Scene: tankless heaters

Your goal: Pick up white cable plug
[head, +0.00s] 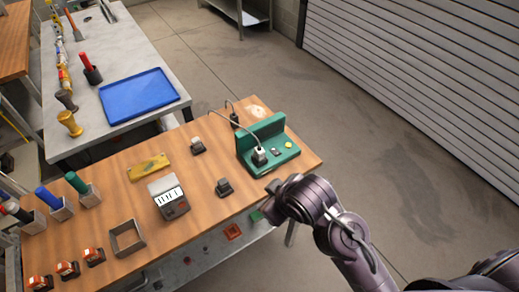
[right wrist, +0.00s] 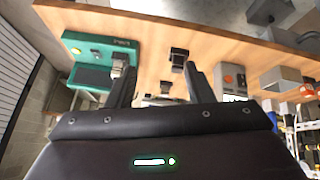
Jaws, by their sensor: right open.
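The white cable plug (head: 259,154) sits on the green fixture (head: 284,156) at the table's right end. A thin cable arcs from it toward a small black piece (head: 235,119) behind. In the right wrist view the plug (right wrist: 119,61) shows beside the green fixture (right wrist: 88,49), just beyond the left finger. My right gripper (head: 270,191) is near the table's front right edge, in front of the fixture. In the right wrist view its fingers (right wrist: 160,80) are spread and empty, apart from the plug. My left gripper is not in view.
Black blocks (head: 223,187) and (head: 197,146) stand left of the fixture. A grey meter (head: 168,198), a yellow piece (head: 149,167) and a square metal frame (head: 127,239) lie farther left. A blue tray (head: 138,95) is on the other table. Floor right of the table is clear.

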